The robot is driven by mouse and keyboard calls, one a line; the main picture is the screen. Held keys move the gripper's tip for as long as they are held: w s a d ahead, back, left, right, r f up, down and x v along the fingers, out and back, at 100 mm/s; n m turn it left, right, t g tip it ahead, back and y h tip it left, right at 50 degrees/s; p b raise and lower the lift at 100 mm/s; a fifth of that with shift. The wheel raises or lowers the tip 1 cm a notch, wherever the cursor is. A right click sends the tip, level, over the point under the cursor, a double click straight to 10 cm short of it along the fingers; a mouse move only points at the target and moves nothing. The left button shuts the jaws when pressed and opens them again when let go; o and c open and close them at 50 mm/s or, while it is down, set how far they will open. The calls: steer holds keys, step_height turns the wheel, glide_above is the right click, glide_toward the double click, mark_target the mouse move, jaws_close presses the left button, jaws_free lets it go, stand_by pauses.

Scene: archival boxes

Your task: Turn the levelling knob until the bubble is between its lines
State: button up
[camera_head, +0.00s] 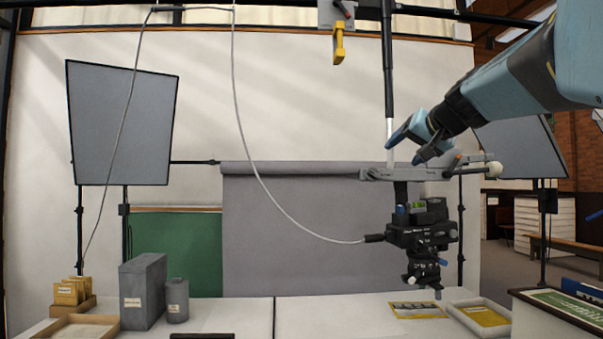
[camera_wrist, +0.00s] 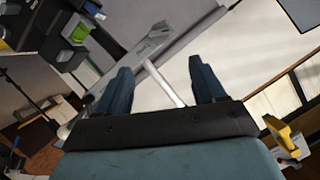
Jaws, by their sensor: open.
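A black camera head (camera_head: 422,236) hangs from a grey crossbar (camera_head: 380,174) on a vertical column. A small green bubble vial (camera_head: 418,207) sits on top of it; the bubble and its lines are too small to read. A green patch, apparently the vial, also shows in the wrist view (camera_wrist: 80,33). Several knobs show on the assembly, including a pale round knob (camera_head: 494,170) at the crossbar's right end; I cannot tell which is the levelling knob. My gripper (camera_head: 408,146) is above the crossbar, open and empty. In the wrist view its fingers (camera_wrist: 162,82) stand apart, with the pale column rod behind them.
A grey cable (camera_head: 258,170) hangs to the camera's left side. A yellow handle (camera_head: 339,45) hangs above. Panels stand left and right.

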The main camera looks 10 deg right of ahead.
mark_target(376, 173)
steer(key=x, duration=1.3)
steer(key=shift+a+f, duration=0.15)
steer(key=shift+f, duration=0.05)
steer(key=c, duration=1.1)
